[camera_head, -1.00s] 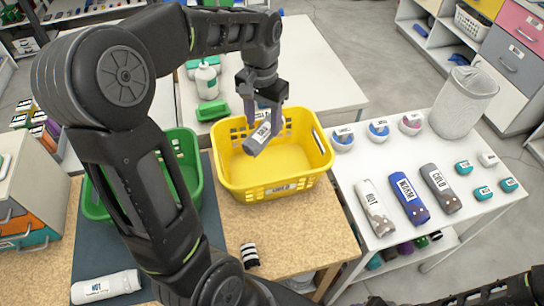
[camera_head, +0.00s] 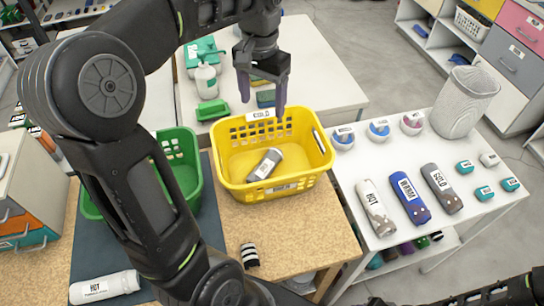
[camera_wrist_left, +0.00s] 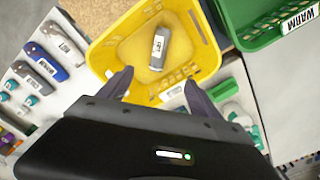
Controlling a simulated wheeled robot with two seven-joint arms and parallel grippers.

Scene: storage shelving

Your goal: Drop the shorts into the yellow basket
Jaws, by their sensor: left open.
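The yellow basket (camera_head: 233,172) stands on the wooden tabletop in the head view; it also shows in the left wrist view (camera_wrist_left: 112,42). The shorts appear as a grey rolled bundle with a white label (camera_head: 265,164) lying inside the basket on its floor. The bundle also shows in the left wrist view (camera_wrist_left: 158,48). My left gripper (camera_head: 263,106) is open and empty above the basket's far rim, apart from the bundle. My right gripper is not clearly seen; only a dark part of my right arm shows at the bottom right.
A green basket (camera_head: 195,192) stands left of the yellow one, partly behind my left arm. A white table (camera_head: 350,170) on the right holds labelled rolls, several small items and a wire bin (camera_head: 464,102). A white bottle (camera_head: 206,80) stands on the back table.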

